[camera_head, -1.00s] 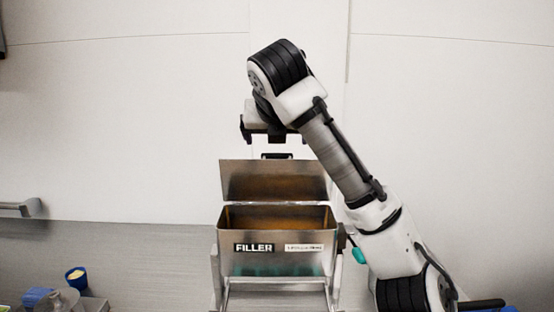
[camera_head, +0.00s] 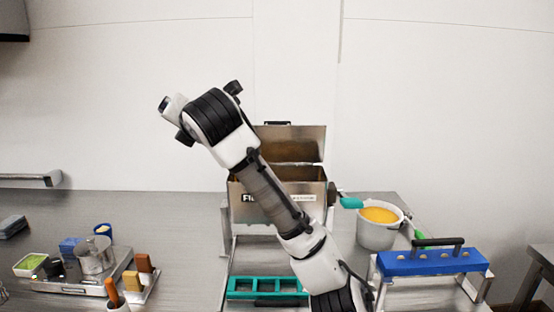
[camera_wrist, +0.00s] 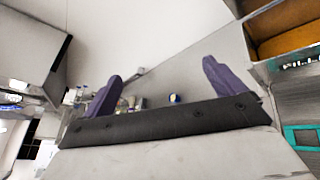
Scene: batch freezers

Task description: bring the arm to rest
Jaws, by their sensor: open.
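My arm reaches up across the middle of the head view, bent at its black-ringed joint, in front of the filler box. My gripper is at the arm's upper end, up in the air left of the filler, and is largely turned away in the head view. In the wrist view my gripper (camera_wrist: 165,85) shows two purple fingers standing wide apart with nothing between them. The steel filler box (camera_head: 315,188) stands on the counter with its lid (camera_head: 305,137) raised. Part of it also shows at the wrist view's upper right (camera_wrist: 290,38).
A teal mould (camera_head: 268,296) lies below the filler. A white pot (camera_head: 378,236) of orange mix and a blue bar (camera_head: 430,263) with a black handle on a stand are right. A tray (camera_head: 78,285) with a steel pot (camera_head: 95,256) is left. The air above is clear.

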